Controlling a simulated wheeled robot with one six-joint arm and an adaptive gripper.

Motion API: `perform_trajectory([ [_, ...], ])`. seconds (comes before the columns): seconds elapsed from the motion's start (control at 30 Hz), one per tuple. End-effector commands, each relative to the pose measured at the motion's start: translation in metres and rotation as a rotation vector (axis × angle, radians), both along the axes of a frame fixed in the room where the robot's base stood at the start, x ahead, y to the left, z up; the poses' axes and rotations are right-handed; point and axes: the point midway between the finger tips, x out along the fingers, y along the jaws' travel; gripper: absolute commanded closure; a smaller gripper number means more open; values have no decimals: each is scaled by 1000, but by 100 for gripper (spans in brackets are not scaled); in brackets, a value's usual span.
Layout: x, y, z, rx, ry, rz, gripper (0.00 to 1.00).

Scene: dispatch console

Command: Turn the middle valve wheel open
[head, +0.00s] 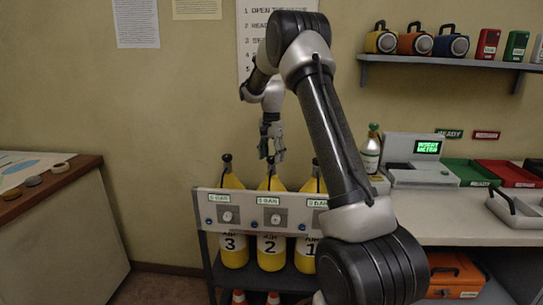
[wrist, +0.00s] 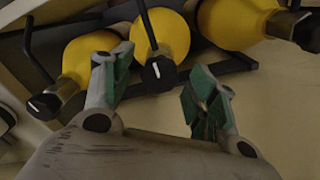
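Three yellow cylinders stand in a rack, labelled 3, 2 and 1 from left to right. The middle cylinder (head: 271,183), labelled 2, has a dark valve wheel on top, partly hidden by my gripper in the head view. In the wrist view the middle valve wheel (wrist: 158,74) is a black knob with a white mark, on the middle yellow cylinder (wrist: 165,34). My gripper (head: 272,153) points down just above the middle cylinder. In the wrist view my gripper (wrist: 158,86) is open, its green-padded fingers on either side of the knob; contact cannot be told.
The outer valves (wrist: 44,106) and (head: 227,158) flank the middle one closely. A grey rack panel (head: 250,210) with gauges runs across the cylinders. A counter with a scale (head: 420,172) and trays stands right, a shelf (head: 450,62) above it, a table (head: 60,190) left.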

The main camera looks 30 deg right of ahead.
Motion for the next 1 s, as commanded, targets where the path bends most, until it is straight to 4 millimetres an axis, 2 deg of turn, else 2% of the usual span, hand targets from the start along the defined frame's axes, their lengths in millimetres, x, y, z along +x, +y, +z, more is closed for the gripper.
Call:
perform_trajectory([
  [0.03, 0, 0, 0, 0, 0, 0, 51],
  [0.23, 0, 0, 0, 0, 0, 0, 87],
  [0.67, 0, 0, 0, 0, 0, 68, 87],
  [1.0, 0, 0, 1, 0, 0, 326, 87],
])
